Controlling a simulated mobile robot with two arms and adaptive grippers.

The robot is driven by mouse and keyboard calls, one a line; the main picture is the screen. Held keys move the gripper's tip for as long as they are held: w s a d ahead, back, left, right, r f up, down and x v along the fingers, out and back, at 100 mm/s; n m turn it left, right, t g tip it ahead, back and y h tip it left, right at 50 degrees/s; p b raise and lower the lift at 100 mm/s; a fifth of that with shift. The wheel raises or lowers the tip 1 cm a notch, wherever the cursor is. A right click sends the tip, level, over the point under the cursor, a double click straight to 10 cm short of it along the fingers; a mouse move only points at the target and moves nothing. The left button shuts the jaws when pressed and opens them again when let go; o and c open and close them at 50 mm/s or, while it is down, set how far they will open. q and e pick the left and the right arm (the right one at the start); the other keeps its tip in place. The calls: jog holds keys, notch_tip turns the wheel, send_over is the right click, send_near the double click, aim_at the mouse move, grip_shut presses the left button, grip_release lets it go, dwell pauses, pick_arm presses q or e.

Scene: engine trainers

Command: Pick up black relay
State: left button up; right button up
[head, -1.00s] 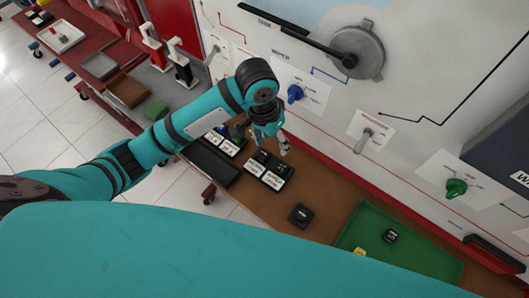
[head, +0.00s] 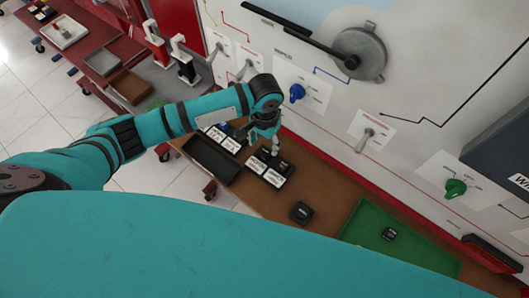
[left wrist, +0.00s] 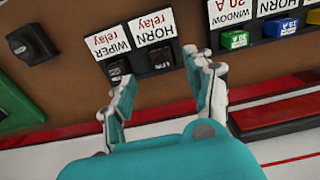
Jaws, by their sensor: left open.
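In the left wrist view, a black relay (left wrist: 161,59) sits by the white "HORN relay" label, and another black relay (left wrist: 117,70) sits by the "WIPER relay" label. In the head view, the wiper-side relay (head: 284,169) shows on the brown bench, next to the horn-side one. My left gripper (head: 266,146) points down just above this pair. In the left wrist view its open, empty fingers (left wrist: 164,86) are spread around the horn relay's line, with the left finger near the wiper relay. Whether they touch anything cannot be told. Another small black block (head: 389,233) lies in the green tray.
A black square block with a round top (head: 302,212) stands on the brown bench (head: 330,203). The green tray (head: 437,263) is at right. Labelled fuse holders (head: 222,138) and an empty black tray (head: 210,160) are at left. The white panel with knobs rises behind.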

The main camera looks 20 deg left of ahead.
aim_at(264, 152)
pick_arm(q)
jog(key=shift+w+a+f+p, duration=0.1)
jog(key=shift+f+p, duration=0.35)
jog(key=shift+f, duration=2.35)
jog(key=shift+c, duration=0.3)
jog(key=c, duration=1)
jog(key=shift+r, duration=0.1)
